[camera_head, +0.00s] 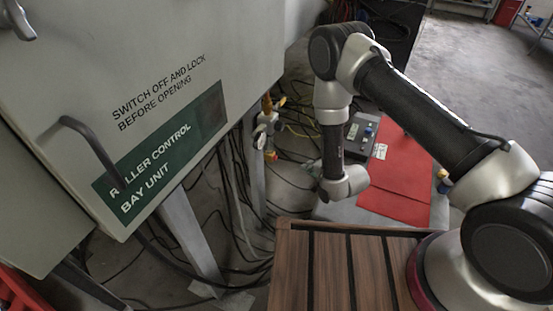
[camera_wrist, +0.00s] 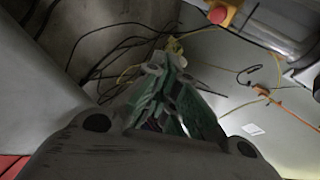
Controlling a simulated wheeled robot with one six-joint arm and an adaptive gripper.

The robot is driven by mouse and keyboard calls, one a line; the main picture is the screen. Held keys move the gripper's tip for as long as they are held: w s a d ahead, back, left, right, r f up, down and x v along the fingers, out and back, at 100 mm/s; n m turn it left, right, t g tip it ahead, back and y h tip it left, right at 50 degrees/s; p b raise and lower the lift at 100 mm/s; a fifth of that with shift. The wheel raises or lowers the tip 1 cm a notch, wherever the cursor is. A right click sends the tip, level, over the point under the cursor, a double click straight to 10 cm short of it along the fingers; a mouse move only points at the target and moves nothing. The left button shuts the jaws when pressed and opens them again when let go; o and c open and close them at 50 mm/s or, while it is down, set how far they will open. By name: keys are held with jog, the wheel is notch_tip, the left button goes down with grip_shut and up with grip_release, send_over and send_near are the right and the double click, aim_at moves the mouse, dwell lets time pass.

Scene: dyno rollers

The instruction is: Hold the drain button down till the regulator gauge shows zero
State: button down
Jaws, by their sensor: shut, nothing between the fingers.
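In the head view a small air-regulator assembly (camera_head: 265,124) with a yellow top sits beside the cabinet leg. A pale round part on it may be the gauge (camera_head: 260,140), but its reading is too small to tell. I cannot make out the drain button. My gripper (camera_wrist: 172,50) shows in the wrist view, with green-and-grey fingers shut and empty. A small yellow shape lies by the fingertips; I cannot tell whether they touch it. In the head view my wrist is right of the regulator, apart from it, and the fingers are not clearly visible.
The roller control cabinet (camera_head: 150,90) fills the left. A red button on a yellow housing (camera_wrist: 220,14) is at the top of the wrist view. Cables (camera_head: 225,225) cover the floor. A red mat (camera_head: 400,170) and small control box (camera_head: 362,130) lie right of my wrist.

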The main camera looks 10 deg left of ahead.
jog(key=w+a, duration=0.3)
jog(key=a, duration=0.5)
jog(key=shift+a, duration=0.2)
dwell(1.3)
jog(key=shift+w+a, duration=0.15)
jog(key=shift+a, duration=0.15)
jog(key=shift+w+a, duration=0.15)
jog(key=shift+a, duration=0.25)
dwell(0.7)
jog(key=shift+d, duration=0.1)
dwell(1.0)
jog(key=shift+s+d, duration=0.3)
jog(key=shift+d, duration=0.4)
jog(key=shift+d, duration=0.1)
jog(key=shift+s+d, duration=0.3)
jog(key=shift+d, duration=0.45)
jog(key=shift+s+d, duration=0.25)
jog(key=shift+d, duration=0.5)
jog(key=shift+s+d, duration=0.3)
jog(key=shift+d, duration=0.45)
